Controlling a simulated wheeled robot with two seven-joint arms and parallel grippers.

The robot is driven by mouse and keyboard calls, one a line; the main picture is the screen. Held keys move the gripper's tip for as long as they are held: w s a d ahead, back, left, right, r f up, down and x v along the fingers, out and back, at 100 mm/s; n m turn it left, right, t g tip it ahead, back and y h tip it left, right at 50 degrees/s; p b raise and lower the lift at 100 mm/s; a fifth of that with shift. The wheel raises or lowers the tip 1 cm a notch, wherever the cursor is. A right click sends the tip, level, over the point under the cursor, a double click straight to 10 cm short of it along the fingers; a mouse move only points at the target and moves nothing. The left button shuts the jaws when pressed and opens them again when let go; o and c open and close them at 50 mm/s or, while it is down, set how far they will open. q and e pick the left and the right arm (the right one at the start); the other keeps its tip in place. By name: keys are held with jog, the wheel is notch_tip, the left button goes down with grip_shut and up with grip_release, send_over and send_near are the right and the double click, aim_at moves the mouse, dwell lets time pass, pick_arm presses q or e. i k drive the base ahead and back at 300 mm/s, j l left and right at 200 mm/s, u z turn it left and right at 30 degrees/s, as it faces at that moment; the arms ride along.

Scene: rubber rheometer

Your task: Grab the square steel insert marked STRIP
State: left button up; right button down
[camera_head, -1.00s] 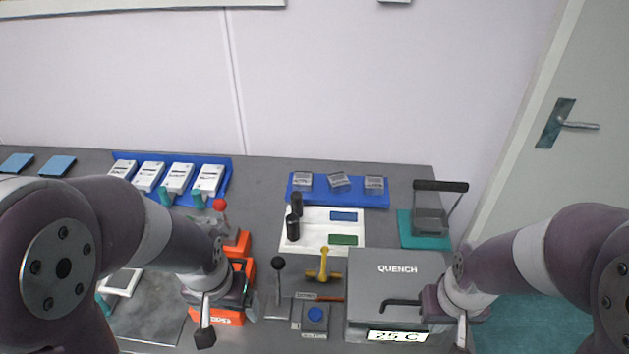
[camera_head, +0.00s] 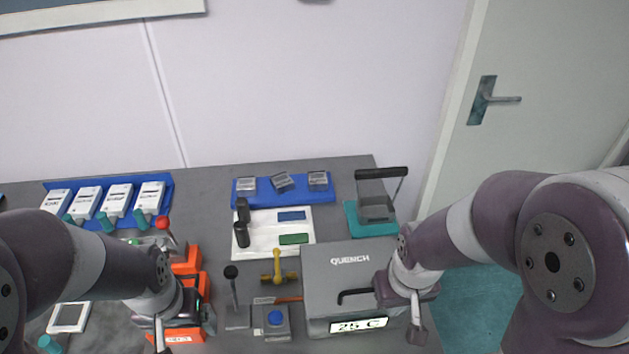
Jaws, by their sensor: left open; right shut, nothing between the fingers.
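Three small grey steel inserts sit on a blue tray (camera_head: 268,193) at the back of the bench: a left one (camera_head: 246,185), a middle one (camera_head: 281,181) turned at an angle, and a right one (camera_head: 318,180). Their markings are too small to read, so I cannot tell which is STRIP. My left gripper (camera_head: 184,332) is open and empty at the lower left, over the front of the orange machine, well short of the tray. My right gripper (camera_head: 416,328) is shut and empty in front of the right end of the quench box, far from the inserts.
The grey quench box (camera_head: 335,275) stands front centre. A white board (camera_head: 268,222) with dark upright handles lies before the tray. A black-handled holder (camera_head: 375,208) on a teal mat stands right of it. White devices (camera_head: 118,198) fill a blue rack at left. Levers rise beside the orange machine (camera_head: 188,263).

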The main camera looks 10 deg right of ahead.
aim_at(246, 186)
jog(key=i+j+z, duration=0.15)
jog(key=z, duration=0.2)
jog(key=i+j+z, duration=0.1)
jog(key=j+z, duration=0.25)
jog(key=i+j+z, duration=0.1)
jog(key=z, duration=0.25)
jog(key=j, duration=0.1)
